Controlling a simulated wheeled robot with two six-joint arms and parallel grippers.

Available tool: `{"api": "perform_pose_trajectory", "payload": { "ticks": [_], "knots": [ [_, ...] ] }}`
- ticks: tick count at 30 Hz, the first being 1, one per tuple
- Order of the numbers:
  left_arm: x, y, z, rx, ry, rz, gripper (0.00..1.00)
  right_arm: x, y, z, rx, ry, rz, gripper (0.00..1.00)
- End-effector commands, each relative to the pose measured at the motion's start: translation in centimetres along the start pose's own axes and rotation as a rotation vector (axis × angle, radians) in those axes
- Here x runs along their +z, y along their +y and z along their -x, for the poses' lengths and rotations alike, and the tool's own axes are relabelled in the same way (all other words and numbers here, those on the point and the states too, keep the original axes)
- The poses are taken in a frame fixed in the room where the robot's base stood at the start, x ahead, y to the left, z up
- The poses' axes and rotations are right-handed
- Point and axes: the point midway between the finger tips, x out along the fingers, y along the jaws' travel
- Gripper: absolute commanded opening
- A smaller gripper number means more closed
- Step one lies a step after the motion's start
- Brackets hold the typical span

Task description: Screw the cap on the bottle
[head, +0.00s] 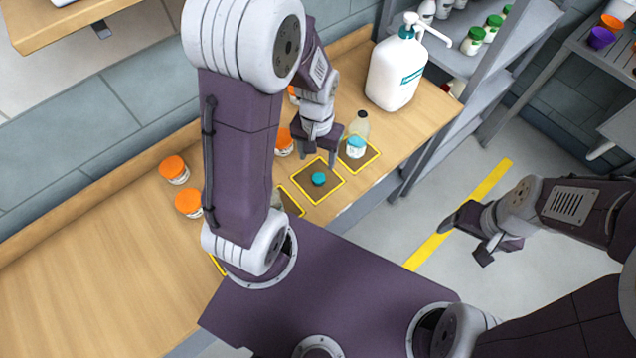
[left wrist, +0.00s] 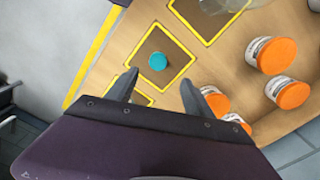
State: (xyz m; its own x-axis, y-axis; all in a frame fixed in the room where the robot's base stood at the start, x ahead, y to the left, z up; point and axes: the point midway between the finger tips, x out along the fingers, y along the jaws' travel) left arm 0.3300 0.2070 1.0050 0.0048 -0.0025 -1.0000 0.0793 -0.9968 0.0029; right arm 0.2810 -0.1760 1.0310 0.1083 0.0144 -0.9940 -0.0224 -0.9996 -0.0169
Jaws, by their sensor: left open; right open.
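A small teal cap (head: 319,179) lies on a brown square with a yellow border; it also shows in the left wrist view (left wrist: 158,61). My left gripper (head: 318,158) is open and empty above the bench beside the cap, its fingers (left wrist: 157,88) apart and apart from the cap. A clear bottle (left wrist: 240,4) is cut off at the top of the left wrist view, on another bordered square; in the head view my left arm mostly hides that spot. Its mouth is not visible. My right gripper (head: 466,240) is open and empty over the floor.
A white container with teal (head: 356,147) stands on a third bordered square, a beige-topped bottle (head: 361,123) behind it. Several orange-lidded jars (head: 174,169) stand along the bench. A large pump bottle (head: 396,75) is at the far end. The bench is clear at front left.

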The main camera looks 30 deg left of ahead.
Motion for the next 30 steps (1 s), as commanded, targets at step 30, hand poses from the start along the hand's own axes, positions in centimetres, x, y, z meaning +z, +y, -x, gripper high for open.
{"api": "perform_pose_trajectory", "payload": {
  "ticks": [30],
  "knots": [
    [0.6, 0.1, -5.6, 0.0, -0.006, -0.001, 0.6, 0.0, 0.0, -0.1, 0.0, 0.0, 0.0, 0.76]
  ]
}}
